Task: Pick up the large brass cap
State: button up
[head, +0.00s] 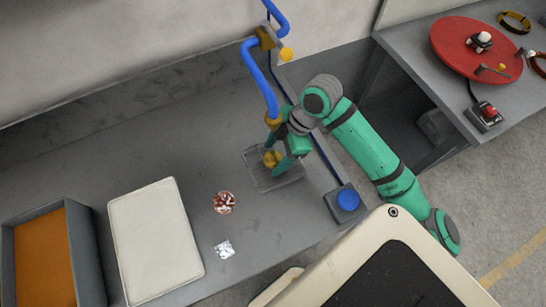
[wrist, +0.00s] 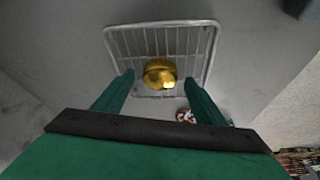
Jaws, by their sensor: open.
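The large brass cap (wrist: 160,74) is a round, shiny gold-coloured piece resting on a wire rack (wrist: 118,42). In the head view the cap (head: 270,160) shows partly beside my fingers, on the rack (head: 254,178) under a brass and blue pipe. My gripper (wrist: 160,82) is open, with its green fingers to the left and right of the cap in the wrist view. In the head view my gripper (head: 277,157) is low over the rack. I cannot tell whether either finger touches the cap.
A blue pipe (head: 258,75) runs close behind my gripper. A blue button box (head: 346,201) stands to the right. Bench between is clear.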

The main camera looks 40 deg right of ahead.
jog(key=shift+c, duration=0.4)
jog(key=c, duration=1.2)
